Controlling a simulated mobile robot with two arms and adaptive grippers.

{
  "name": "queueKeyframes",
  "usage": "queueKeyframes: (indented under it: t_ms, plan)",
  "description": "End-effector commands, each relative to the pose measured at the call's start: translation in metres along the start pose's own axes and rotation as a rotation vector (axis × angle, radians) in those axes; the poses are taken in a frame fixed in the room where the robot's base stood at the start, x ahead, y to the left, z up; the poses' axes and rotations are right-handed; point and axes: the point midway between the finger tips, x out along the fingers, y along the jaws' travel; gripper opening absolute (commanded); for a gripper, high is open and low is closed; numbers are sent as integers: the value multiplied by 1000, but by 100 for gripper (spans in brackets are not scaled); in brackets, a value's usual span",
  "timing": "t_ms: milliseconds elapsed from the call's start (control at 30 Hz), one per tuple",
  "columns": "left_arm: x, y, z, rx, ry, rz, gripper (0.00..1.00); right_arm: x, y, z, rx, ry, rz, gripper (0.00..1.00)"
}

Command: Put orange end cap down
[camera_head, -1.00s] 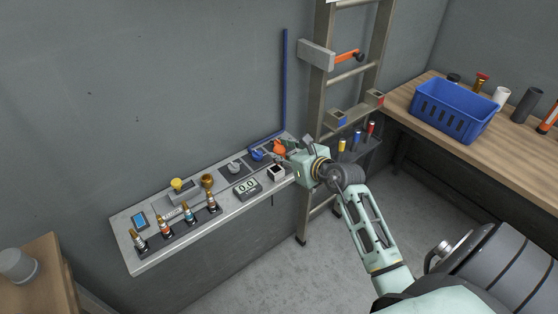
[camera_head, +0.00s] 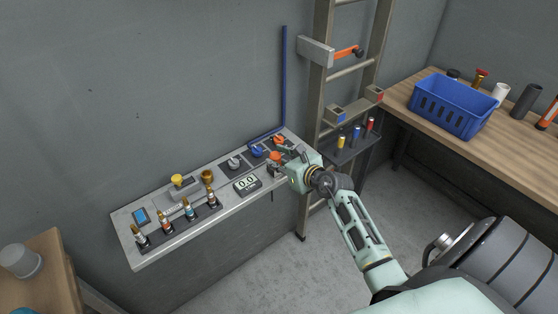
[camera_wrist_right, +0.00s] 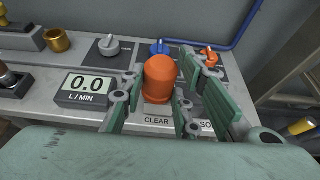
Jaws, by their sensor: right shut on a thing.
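The orange end cap (camera_wrist_right: 159,78) is a rounded dome in the right wrist view, between the fingers of my right gripper (camera_wrist_right: 160,97). The gripper is shut on it. In the head view the end cap (camera_head: 275,157) shows small at the right front of the grey shelf (camera_head: 139,257), beside my right gripper (camera_head: 283,161). Below the cap is a spot labelled CLEAR (camera_wrist_right: 157,121). The fingers partly hide the cap's lower edge, and I cannot tell whether it touches the surface under it. My left gripper is not in view.
Behind the cap are grey (camera_wrist_right: 110,46), blue (camera_wrist_right: 159,47) and orange (camera_wrist_right: 209,55) valve knobs. The flow meter (camera_wrist_right: 88,87) reading 0.0 stands to the left. A ladder (camera_head: 323,90) and a workbench with a blue basket (camera_head: 452,106) are to the right.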

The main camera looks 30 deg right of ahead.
Motion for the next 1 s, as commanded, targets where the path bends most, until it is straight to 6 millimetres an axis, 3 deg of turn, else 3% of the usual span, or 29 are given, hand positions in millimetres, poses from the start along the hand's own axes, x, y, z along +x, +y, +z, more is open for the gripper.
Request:
queueKeyframes:
  t_ms: [267,300,500,833,1000]
  plan:
    - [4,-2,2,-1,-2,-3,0,3,1,-14,3,16,4,7]
    - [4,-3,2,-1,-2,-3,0,3,2,-15,4,18,5,30]
    - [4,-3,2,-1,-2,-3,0,2,2,-18,4,23,6,47]
    - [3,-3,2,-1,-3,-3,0,2,1,-17,3,24,4,47]
    - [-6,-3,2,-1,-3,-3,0,-5,1,-2,4,22,2,47]
